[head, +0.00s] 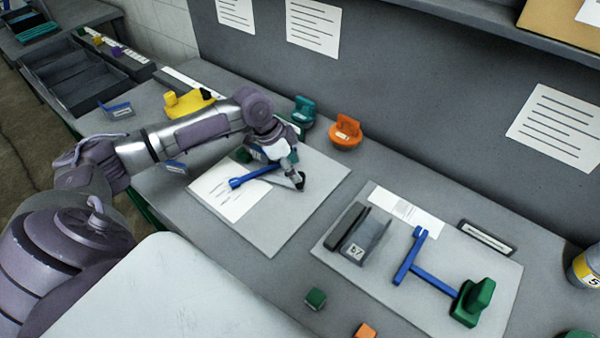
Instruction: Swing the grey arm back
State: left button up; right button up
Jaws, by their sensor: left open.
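My left gripper (298,181) is open over the right part of the left grey board (270,222), with its fingers pointing down. A blue bar (252,177) with a knobbed end lies on this board, just left of the gripper. Its right end runs behind my fingers, and I cannot tell whether they touch it. A dark green piece (243,155) shows partly behind my wrist. On the right board (440,318), a dark grey bar (345,227) lies beside a grey labelled channel (366,240). My right gripper is not in view.
The right board also holds blue bars (408,256) and a green block (473,302). Orange (345,132) and teal (303,111) pieces stand behind the left board. A yellow piece (187,103) is behind my forearm. A small green cube (315,298) lies near the front edge.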

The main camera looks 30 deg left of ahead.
pick_arm(q)
jog(key=x, duration=0.3)
jog(key=shift+d+f, duration=0.15)
jog(key=shift+f, duration=0.1)
jog(key=shift+w+f, duration=0.15)
jog(key=shift+f, duration=0.3)
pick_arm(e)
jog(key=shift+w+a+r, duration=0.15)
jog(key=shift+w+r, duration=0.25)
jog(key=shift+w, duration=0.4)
pick_arm(q)
jog(key=shift+c, duration=0.2)
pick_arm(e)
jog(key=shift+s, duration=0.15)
pick_arm(q)
jog(key=c, duration=0.3)
grip_shut()
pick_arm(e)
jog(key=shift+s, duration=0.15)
